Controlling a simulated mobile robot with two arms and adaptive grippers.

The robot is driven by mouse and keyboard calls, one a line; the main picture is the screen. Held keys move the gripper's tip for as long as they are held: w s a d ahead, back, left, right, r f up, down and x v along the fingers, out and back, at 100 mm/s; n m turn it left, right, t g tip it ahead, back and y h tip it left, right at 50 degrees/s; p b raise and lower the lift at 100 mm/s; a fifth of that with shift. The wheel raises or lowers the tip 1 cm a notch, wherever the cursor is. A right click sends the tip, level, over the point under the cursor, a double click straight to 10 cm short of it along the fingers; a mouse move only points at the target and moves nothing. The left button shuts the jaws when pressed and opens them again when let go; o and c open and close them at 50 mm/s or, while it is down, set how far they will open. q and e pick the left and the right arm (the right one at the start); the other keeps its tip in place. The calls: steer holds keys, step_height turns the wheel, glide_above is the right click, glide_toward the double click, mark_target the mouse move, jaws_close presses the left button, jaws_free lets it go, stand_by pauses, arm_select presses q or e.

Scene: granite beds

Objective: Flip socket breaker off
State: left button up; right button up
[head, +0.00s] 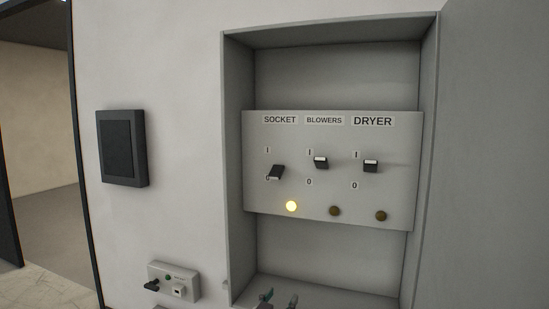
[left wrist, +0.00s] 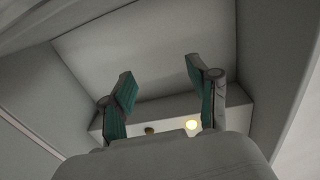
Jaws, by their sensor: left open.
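The socket breaker (head: 276,171) is the left one of three switches on a light grey panel (head: 345,205) inside a wall cabinet. Its dark lever sits lower than the other two and covers part of its 0 mark. The lamp (head: 291,206) below it glows yellow; it also shows in the left wrist view (left wrist: 191,124). My left gripper (head: 279,300) is at the bottom of the head view, below the panel and apart from the breaker. In the left wrist view its two teal-padded fingers (left wrist: 162,92) are spread with nothing between them. My right gripper is not in view.
The blowers switch (head: 320,163) and dryer switch (head: 371,166) stand to the right, with unlit lamps below. The cabinet's side walls (head: 238,150) enclose the panel. An open cabinet door (head: 490,150) fills the right side. A dark wall panel (head: 122,148) and small control box (head: 174,281) are left.

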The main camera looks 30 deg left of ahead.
arm_select(q)
step_height(320, 180, up, 18)
steer(key=s+a+f+t+y+p, duration=0.1)
steer(key=s+a+t+p, duration=0.1)
steer(key=t, duration=0.1)
steer(key=t+y+p, duration=0.1)
glide_toward(273, 176)
steer(key=shift+n, duration=0.4)
steer(key=p+x, duration=0.5)
steer(key=x, duration=0.5)
steer(key=shift+r+p, duration=0.1)
steer(key=shift+p, duration=0.3)
steer(key=shift+w+a+r, duration=0.1)
steer(key=shift+w, duration=0.35)
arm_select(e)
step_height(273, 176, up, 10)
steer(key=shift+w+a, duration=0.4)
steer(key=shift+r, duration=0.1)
